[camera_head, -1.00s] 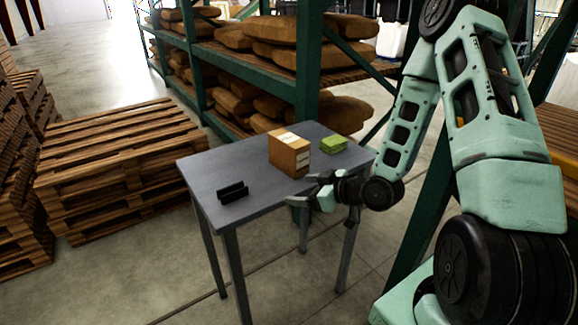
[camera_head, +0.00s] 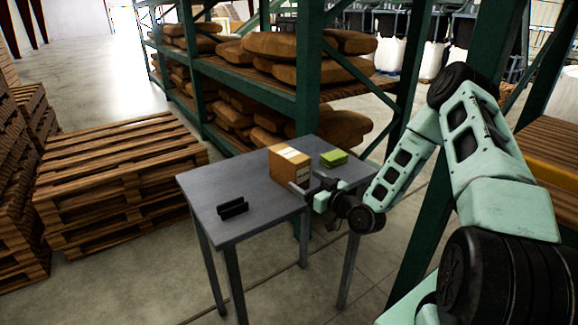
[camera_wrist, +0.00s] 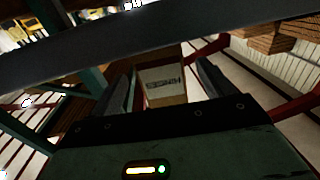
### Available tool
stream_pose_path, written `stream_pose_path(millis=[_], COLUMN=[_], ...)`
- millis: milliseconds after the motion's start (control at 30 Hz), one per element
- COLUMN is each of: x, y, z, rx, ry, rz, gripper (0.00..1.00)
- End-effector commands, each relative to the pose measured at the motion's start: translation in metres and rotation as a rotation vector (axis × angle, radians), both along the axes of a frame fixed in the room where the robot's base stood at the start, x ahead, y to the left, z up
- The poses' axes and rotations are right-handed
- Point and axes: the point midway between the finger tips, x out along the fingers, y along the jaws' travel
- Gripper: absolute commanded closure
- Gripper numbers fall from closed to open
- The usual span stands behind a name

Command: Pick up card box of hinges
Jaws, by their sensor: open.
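The card box of hinges (camera_head: 287,168) is a brown cardboard box with a pale label, standing upright on the grey table (camera_head: 245,200) toward its back right. In the wrist view the box (camera_wrist: 161,88) shows its lettered label between the two fingers. My gripper (camera_head: 306,190) is at the box's front right side in the head view, with its fingers spread. In the wrist view my gripper (camera_wrist: 163,88) is open, with one finger at each side of the box. Whether the fingers touch the box cannot be told.
A green packet (camera_head: 333,157) lies on the table just right of the box. A black holder (camera_head: 233,208) stands at the table's front left. A green rack (camera_head: 308,75) with brown sacks stands behind. Wooden pallets (camera_head: 120,170) are stacked on the left.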

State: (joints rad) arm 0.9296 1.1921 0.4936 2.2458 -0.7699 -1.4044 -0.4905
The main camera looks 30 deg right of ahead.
Motion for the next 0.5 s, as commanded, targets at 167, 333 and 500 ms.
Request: stream_pose_path(millis=[167,333,500], x=[0.012,0.032,0.055], y=[0.002,0.005,0.008], z=[0.001,0.005,0.004], rx=[0.000,0.001,0.000], ry=[-0.001,-0.001,-0.001], rz=[0.000,0.000,0.000], gripper=[0.20,0.20,0.20])
